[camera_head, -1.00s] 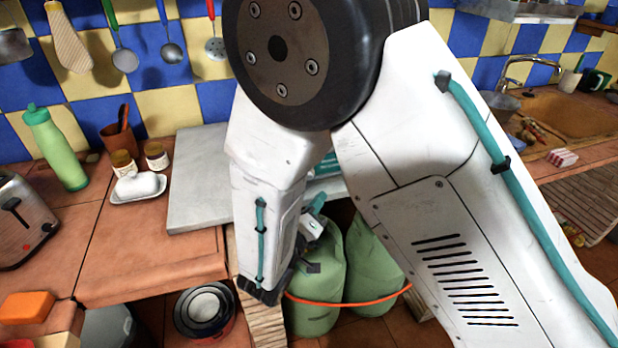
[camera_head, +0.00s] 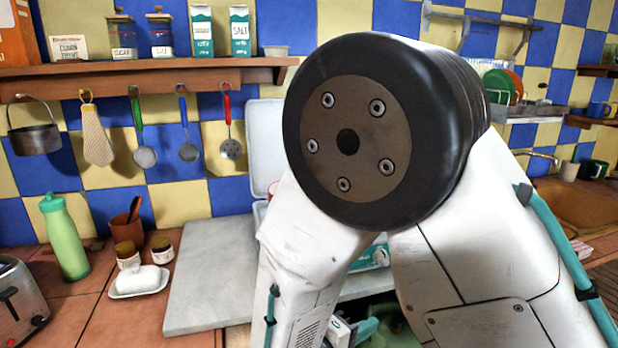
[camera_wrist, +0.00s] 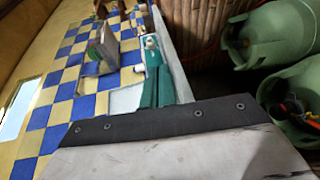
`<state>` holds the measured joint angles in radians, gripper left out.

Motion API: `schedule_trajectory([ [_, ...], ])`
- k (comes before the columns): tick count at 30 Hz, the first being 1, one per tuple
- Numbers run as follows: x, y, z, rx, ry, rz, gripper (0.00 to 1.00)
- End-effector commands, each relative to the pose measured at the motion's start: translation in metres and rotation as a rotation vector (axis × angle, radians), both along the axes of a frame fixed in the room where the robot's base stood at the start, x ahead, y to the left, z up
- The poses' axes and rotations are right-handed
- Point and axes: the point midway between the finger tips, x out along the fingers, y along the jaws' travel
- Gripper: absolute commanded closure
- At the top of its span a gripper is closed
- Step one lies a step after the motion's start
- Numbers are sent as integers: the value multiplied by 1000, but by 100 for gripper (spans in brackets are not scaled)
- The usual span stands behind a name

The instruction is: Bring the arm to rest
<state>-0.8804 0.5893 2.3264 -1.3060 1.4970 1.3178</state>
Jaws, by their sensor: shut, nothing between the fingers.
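My arm fills the middle and right of the head view, with a large dark round joint and white links with a teal cable. Its forearm runs down past the bottom edge, in front of the grey slab (camera_head: 212,270).
Green gas bottles (camera_wrist: 258,38) stand below the counter. A teal appliance (camera_head: 376,256) is partly behind my arm. A toaster (camera_head: 20,302), green bottle (camera_head: 65,240) and white dish (camera_head: 138,283) stand on the left. Utensils hang below the shelf (camera_head: 150,76).

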Motion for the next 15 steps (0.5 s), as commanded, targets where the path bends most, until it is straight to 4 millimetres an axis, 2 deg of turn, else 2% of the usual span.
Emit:
schedule_trajectory([
  [1,-9,-18,12,4,81,-84,100],
  [6,-50,-69,40,100,382,-325,100],
  [10,-84,-96,59,270,579,-447,100],
  [15,-123,-114,82,557,743,-512,100],
])
